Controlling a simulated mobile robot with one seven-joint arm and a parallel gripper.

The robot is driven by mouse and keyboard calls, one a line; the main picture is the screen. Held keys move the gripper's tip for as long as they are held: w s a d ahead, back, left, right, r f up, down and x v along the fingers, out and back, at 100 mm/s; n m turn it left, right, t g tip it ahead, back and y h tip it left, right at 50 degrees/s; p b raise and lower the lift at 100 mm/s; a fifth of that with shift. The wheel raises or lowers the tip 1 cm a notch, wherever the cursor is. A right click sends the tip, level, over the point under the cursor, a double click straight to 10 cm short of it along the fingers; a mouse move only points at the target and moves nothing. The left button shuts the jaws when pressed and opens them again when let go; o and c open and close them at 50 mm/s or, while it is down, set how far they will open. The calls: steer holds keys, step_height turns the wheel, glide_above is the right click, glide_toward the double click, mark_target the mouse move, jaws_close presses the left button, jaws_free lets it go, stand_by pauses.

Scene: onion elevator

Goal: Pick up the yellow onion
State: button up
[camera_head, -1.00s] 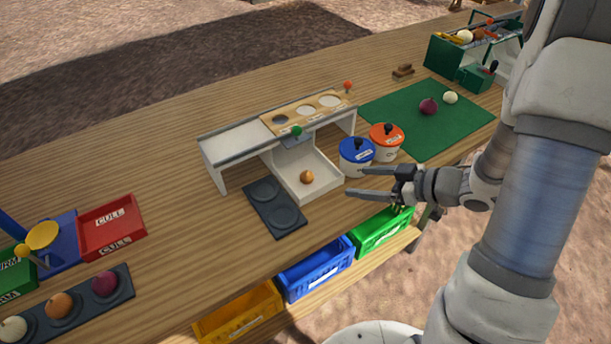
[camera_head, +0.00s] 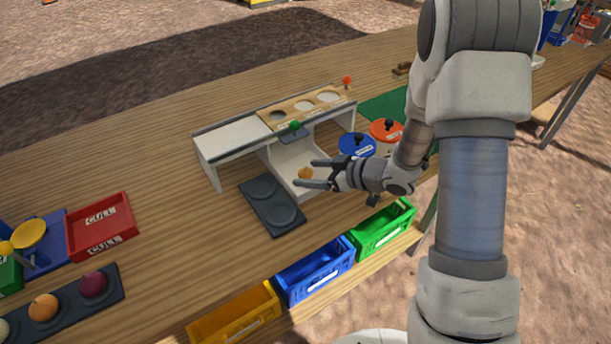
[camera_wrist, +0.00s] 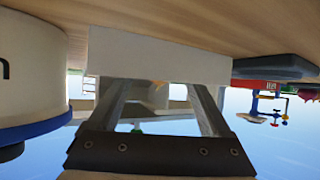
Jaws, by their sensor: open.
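A small yellow-orange onion (camera_head: 305,172) lies in the white chute tray (camera_head: 287,166) below the sorting stand. My gripper (camera_head: 307,173) is open, with its fingers pointing left at the tray. In the head view the onion shows between the fingertips; I cannot tell whether it is really between them. In the wrist view, a pale wall (camera_wrist: 160,57) stands across the open fingers (camera_wrist: 158,98), and only a small orange bit of the onion (camera_wrist: 158,84) shows below it. Another yellow-orange onion (camera_head: 43,307) sits in the dark holder at the lower left.
A blue pot (camera_head: 357,147) and an orange-lidded pot (camera_head: 386,133) stand close to my gripper. A dark two-well pad (camera_head: 272,206) lies left of it. A red CULL tray (camera_head: 102,226) is at left.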

mark_target(311, 173)
steer(key=shift+w+a+f, duration=0.15)
steer(key=shift+a+f, duration=0.05)
steer(key=shift+a, duration=0.05)
jaws_close()
steer(key=shift+r, duration=0.2)
step_height(311, 173, up, 5)
steer(key=shift+d+f+p, duration=0.1)
steer(key=shift+f+p, duration=0.05)
steer(key=shift+p, duration=0.9)
steer(key=d+r+p, duration=0.2)
steer(key=d+r, duration=0.4)
steer(key=d, duration=0.5)
steer(key=shift+w+d+p, duration=0.3)
steer(key=shift+w+p, duration=0.05)
steer(key=shift+p, duration=0.05)
